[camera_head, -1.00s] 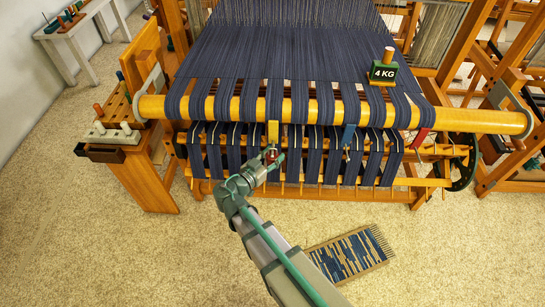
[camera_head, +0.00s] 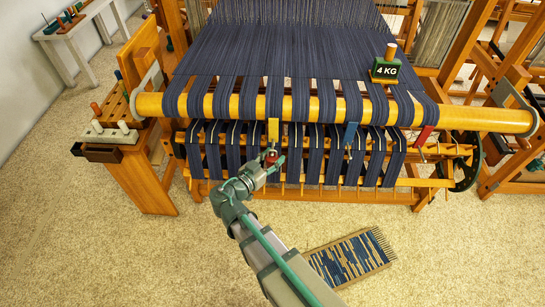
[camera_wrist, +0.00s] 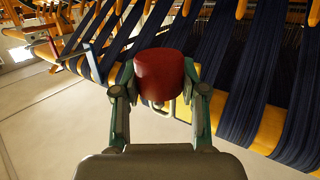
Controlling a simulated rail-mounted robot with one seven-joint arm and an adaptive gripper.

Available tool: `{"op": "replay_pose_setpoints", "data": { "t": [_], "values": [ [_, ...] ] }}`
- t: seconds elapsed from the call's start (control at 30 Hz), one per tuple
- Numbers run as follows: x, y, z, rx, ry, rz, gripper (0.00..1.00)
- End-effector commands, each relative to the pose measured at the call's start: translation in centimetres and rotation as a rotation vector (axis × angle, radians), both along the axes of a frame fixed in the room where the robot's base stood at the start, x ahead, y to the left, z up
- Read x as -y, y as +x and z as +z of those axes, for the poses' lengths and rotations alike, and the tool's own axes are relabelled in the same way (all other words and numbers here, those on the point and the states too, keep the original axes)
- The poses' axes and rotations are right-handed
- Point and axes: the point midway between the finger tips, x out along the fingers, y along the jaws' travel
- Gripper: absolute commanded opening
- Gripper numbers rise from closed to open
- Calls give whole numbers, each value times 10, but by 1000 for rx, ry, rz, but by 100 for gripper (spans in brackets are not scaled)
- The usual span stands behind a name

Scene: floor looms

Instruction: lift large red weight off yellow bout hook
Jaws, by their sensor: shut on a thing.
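The large red weight (camera_wrist: 162,80) is a red cylinder held between the fingers of my gripper (camera_wrist: 160,92) in the wrist view. In the head view my gripper (camera_head: 272,160) is shut on the red weight (camera_head: 271,156), just below the yellow bout hook (camera_head: 273,131) on the front beam. In the wrist view a metal loop shows just below the weight, near the yellow hook (camera_wrist: 187,88). I cannot tell whether the weight still touches the hook.
The wooden front beam (camera_head: 322,107) carries dark blue warp bands. A blue hook (camera_head: 350,134) and a red hook (camera_head: 423,137) hang farther right. A woven mat (camera_head: 350,258) lies on the open floor.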

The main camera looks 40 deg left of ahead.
Motion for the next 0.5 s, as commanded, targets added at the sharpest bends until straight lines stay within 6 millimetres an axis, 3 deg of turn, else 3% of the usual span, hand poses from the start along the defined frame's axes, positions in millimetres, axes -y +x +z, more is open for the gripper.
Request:
{"op": "replay_pose_setpoints", "data": {
  "t": [0.5],
  "values": [
    [18,-28,-1,2,0,1,0]
  ]
}}
